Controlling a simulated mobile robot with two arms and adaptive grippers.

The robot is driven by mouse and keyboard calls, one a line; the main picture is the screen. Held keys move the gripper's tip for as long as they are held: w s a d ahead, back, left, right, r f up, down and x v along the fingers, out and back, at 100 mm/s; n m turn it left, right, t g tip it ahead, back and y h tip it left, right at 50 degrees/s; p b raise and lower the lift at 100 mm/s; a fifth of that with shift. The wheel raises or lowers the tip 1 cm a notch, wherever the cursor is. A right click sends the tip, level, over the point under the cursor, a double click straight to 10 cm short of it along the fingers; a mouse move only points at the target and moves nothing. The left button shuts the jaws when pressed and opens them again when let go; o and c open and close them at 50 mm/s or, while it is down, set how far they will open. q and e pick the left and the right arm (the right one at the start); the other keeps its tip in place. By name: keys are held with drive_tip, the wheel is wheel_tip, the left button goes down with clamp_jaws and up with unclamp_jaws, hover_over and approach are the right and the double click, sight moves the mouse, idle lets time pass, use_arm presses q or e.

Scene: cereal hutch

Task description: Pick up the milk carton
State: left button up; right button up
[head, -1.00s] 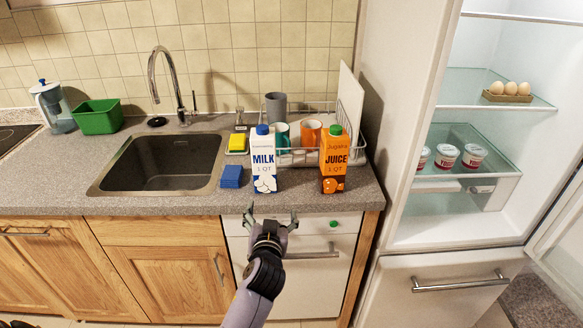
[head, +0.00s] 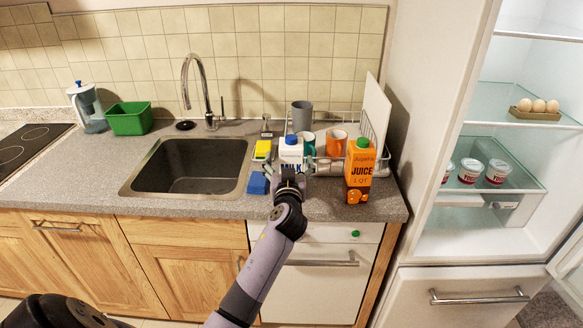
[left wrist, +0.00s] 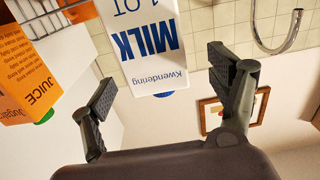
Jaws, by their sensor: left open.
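The milk carton (head: 291,152) is white with blue lettering and a blue cap. It stands upright on the counter, its lower part hidden behind my left gripper (head: 290,172) in the head view. In the left wrist view, which is upside down, the milk carton (left wrist: 145,45) appears just beyond and between the two fingertips of my left gripper (left wrist: 165,80). The fingers are spread open and hold nothing; I cannot tell whether either touches the carton. My right gripper is not in view.
An orange juice carton (head: 359,172) stands right of the milk. A dish rack (head: 380,160) with cups is behind. A blue sponge (head: 258,183) lies to the left, near the sink (head: 190,166). The open fridge (head: 440,230) stands at the right.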

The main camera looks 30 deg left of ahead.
use_arm(q)
drive_tip(key=shift+w+a, duration=0.2)
drive_tip(key=shift+w, duration=0.2)
drive_tip(key=p+x, duration=0.1)
drive_tip(key=x, duration=0.3)
drive_tip(key=shift+w+d+f+p, duration=0.15)
drive_tip(key=shift+d+f+p, duration=0.05)
drive_tip(key=shift+p, duration=0.1)
drive_tip(key=shift+w+a+f, duration=0.1)
drive_tip(key=shift+w+a, duration=0.05)
drive_tip(key=shift+w, duration=0.15)
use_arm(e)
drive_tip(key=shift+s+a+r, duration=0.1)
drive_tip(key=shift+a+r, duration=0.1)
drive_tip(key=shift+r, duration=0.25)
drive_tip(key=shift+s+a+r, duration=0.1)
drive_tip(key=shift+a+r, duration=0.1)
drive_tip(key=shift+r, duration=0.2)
use_arm(q)
drive_tip(key=shift+c, duration=0.4)
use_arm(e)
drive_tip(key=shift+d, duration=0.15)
use_arm(q)
drive_tip(key=c, duration=0.4)
clamp_jaws()
drive_tip(key=shift+r, duration=0.2)
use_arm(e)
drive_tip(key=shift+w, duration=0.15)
